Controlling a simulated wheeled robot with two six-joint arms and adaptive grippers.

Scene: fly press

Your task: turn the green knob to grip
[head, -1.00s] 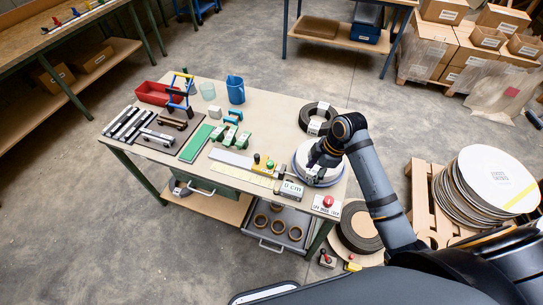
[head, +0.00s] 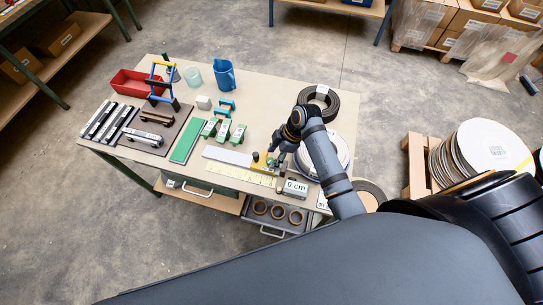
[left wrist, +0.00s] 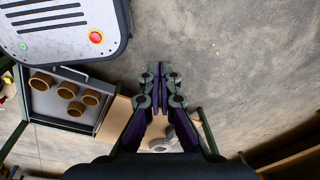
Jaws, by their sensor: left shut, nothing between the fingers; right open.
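My left gripper (left wrist: 160,75) is shut and empty in the left wrist view, over the concrete floor, and is out of the head view.
A box marked 0 cm (head: 296,187) stands just right of the yellow ruler strip (head: 236,173). A round white-topped disc stack (head: 341,150) lies behind my right forearm. Green clamps (head: 222,130) stand to the left. An open drawer of brown rings (left wrist: 44,98) shows in the left wrist view.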

